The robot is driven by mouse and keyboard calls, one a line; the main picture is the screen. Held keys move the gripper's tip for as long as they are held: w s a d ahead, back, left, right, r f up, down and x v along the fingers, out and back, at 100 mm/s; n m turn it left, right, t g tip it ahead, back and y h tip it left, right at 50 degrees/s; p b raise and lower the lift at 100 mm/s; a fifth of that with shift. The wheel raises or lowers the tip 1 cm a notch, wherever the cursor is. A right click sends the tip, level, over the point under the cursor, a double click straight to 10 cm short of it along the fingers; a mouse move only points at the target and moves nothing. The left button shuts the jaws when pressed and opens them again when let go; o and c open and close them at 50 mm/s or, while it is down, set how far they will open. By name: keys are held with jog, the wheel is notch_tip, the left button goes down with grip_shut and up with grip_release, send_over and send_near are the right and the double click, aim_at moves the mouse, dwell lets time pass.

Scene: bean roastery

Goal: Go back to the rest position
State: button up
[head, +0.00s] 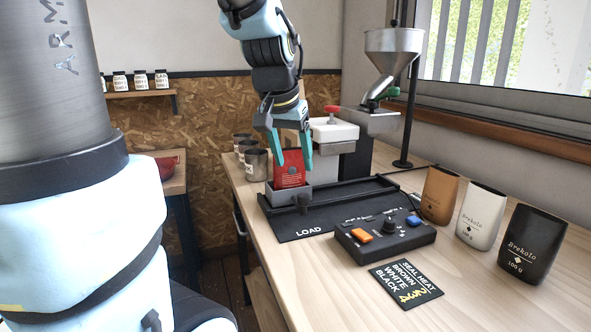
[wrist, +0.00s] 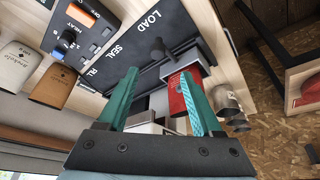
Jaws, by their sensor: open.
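My gripper (head: 291,146) has two teal fingers spread apart, just above and in front of a red bag (head: 290,170). The red bag stands upright in a small grey holder (head: 290,194) at the LOAD end of a black sealing track (head: 330,207). In the wrist view, the open fingers of my gripper (wrist: 155,98) reach toward the track, and the red bag (wrist: 177,97) shows near the right finger. Nothing is held between the fingers. I cannot tell whether a finger touches the bag.
A control box (head: 385,240) and a sign card (head: 406,284) lie at the front. Brown (head: 440,194), white (head: 480,215) and black (head: 532,244) bags stand at the right. Metal cups (head: 256,164) stand behind the holder. A hopper (head: 393,45) rises at the back.

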jog(key=shift+r, duration=0.1)
jog(key=s+a+f+n+g+y+p, duration=0.2)
jog(key=s+a+f, duration=0.5)
jog(key=a+f, duration=0.4)
jog(key=n+p, duration=0.1)
jog(key=n, duration=0.1)
jog(key=shift+a+f+n, duration=0.15)
jog(key=shift+f+n, duration=0.15)
jog(key=shift+w, duration=0.1)
dwell(1.1)
